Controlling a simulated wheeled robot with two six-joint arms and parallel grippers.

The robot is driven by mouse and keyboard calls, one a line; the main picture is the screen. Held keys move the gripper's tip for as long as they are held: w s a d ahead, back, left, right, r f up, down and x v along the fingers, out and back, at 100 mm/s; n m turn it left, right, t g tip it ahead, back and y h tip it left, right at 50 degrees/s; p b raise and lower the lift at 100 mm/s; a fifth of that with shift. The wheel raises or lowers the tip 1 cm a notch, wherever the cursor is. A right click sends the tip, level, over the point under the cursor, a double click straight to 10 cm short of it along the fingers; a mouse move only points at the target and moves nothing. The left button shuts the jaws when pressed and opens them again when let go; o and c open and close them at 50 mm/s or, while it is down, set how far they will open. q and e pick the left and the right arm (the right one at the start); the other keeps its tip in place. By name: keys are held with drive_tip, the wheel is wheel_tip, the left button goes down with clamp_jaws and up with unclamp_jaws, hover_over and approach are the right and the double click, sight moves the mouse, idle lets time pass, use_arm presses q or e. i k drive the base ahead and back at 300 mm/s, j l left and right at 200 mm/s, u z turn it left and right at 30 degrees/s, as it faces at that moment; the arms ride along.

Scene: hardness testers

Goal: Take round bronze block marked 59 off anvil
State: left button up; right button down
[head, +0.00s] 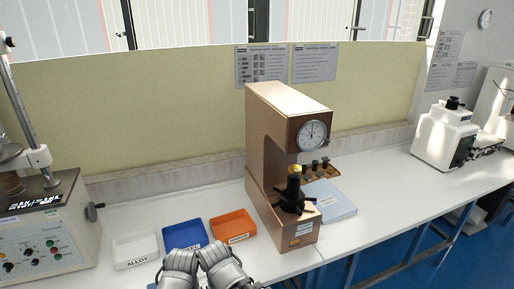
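A small round bronze-yellow block (295,169) sits on top of the dark anvil column (293,185) of the brown hardness tester (272,150), under its overhanging head. The block is too small here for me to read any number on it. Grey rounded parts of my two arms show at the bottom edge, left of the tester and well in front of it. I see no gripper fingers on either arm, and nothing of mine touches the block.
A white tray (116,253) labelled ALLOY, a blue tray (164,236) and an orange tray (213,228) stand left of the tester.

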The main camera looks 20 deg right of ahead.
sight(293, 169)
drive_tip(key=i+l+z, duration=0.15)
drive_tip(key=l, duration=0.25)
drive_tip(key=i+l+z, duration=0.3)
drive_tip(key=i+l, duration=0.15)
drive_tip(key=l, duration=0.25)
